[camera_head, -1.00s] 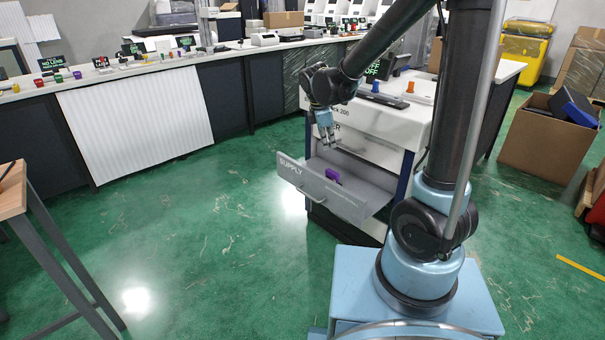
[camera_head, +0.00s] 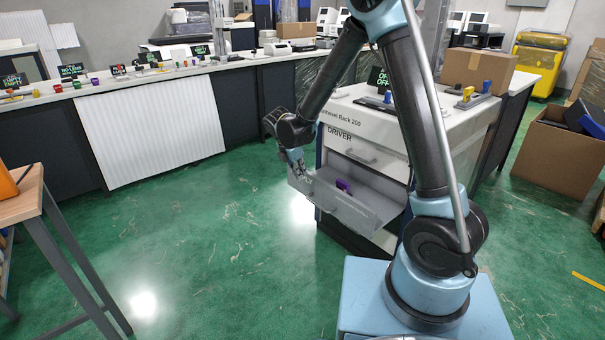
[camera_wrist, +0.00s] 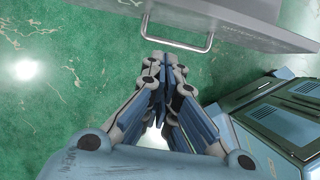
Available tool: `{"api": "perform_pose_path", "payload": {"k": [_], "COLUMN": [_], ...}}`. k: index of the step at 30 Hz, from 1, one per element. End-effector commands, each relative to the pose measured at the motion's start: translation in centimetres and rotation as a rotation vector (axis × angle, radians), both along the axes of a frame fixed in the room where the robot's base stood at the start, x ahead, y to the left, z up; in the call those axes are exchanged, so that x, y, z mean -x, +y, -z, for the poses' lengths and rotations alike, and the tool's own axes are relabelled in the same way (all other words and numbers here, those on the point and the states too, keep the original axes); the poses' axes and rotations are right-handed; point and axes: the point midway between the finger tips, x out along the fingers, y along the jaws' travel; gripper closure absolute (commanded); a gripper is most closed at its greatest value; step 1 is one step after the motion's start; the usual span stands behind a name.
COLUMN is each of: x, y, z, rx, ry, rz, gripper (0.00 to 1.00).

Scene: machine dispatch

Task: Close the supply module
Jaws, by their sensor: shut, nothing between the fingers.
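The supply module is a grey drawer (camera_head: 352,210) pulled out from the white cabinet (camera_head: 372,122) marked DRIVER. A purple object (camera_head: 343,186) lies inside it. My gripper (camera_head: 299,170) is at the left end of the drawer's front panel, partly overlapping it in the head view. In the wrist view the closed fingers (camera_wrist: 163,62) point toward the drawer's bar handle (camera_wrist: 178,42), just short of it in the picture. The drawer front (camera_wrist: 235,22) shows along the top. Whether the fingers touch the panel or handle cannot be told. The fingers hold nothing.
A second, shut drawer with a handle (camera_head: 361,157) sits above the open one. A wooden-topped table (camera_head: 22,190) stands at the left. A cardboard box (camera_head: 562,150) stands on the floor at the right. Green floor is clear left of the drawer.

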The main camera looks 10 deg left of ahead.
Motion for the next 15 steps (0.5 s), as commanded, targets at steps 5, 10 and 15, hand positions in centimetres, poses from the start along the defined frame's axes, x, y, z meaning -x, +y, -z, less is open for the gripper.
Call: {"api": "perform_pose_path", "payload": {"k": [5, 10, 15], "x": [-0.8, -1.6, -2.2], "y": [-0.7, -1.2, -1.8], "z": [2.6, 4.9, 7.1], "rx": [0.000, 0.000, 0.000], "ry": [0.000, 0.000, 0.000], "rz": [0.001, 0.002, 0.001], "gripper": [1.00, 1.00, 1.00]}}
